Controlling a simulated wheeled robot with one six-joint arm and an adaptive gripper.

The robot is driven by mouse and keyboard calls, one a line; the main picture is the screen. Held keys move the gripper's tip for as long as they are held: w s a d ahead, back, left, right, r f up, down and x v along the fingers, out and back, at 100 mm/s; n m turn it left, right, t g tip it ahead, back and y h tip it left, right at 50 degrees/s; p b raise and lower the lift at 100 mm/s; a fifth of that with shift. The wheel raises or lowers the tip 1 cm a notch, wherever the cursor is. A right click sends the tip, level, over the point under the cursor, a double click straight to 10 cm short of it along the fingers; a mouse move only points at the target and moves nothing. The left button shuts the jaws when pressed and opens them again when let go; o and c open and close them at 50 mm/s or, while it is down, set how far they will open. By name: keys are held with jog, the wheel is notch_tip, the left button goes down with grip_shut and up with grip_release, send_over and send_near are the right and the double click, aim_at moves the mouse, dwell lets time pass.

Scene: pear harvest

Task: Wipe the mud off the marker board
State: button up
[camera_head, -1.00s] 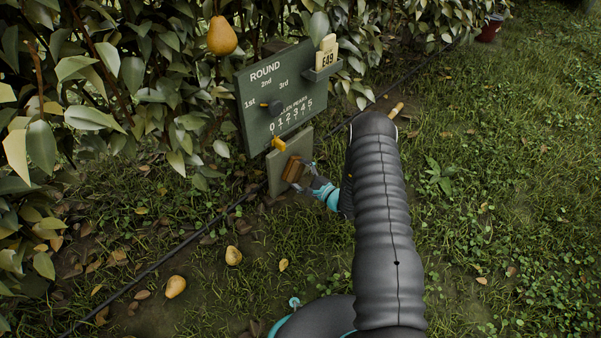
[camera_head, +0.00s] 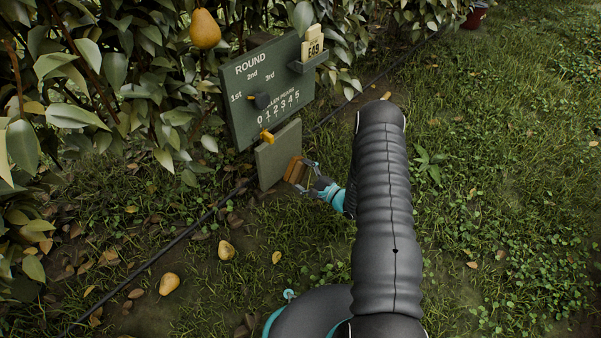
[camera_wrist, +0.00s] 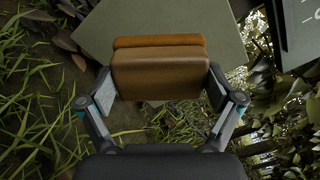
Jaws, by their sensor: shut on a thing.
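The marker board (camera_head: 274,158) is a plain grey-green panel low under the larger scoreboard, and its surface also shows in the wrist view (camera_wrist: 225,30). I see no clear mud on the part in view. My gripper (camera_head: 301,173) is shut on a brown two-layer wiping block (camera_head: 293,168). In the wrist view the block (camera_wrist: 160,72) sits between both fingers (camera_wrist: 160,84) and hides part of the board. In the head view the block is at the board's right edge. I cannot tell whether it touches the board.
Leafy bushes crowd the left, with a pear (camera_head: 205,29) hanging. Two pears lie on the ground. A dark cable (camera_head: 165,256) crosses the grass. Open grass is on the right.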

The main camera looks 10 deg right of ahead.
jog(key=shift+v, duration=1.5)
jog(key=shift+a+r, duration=0.1)
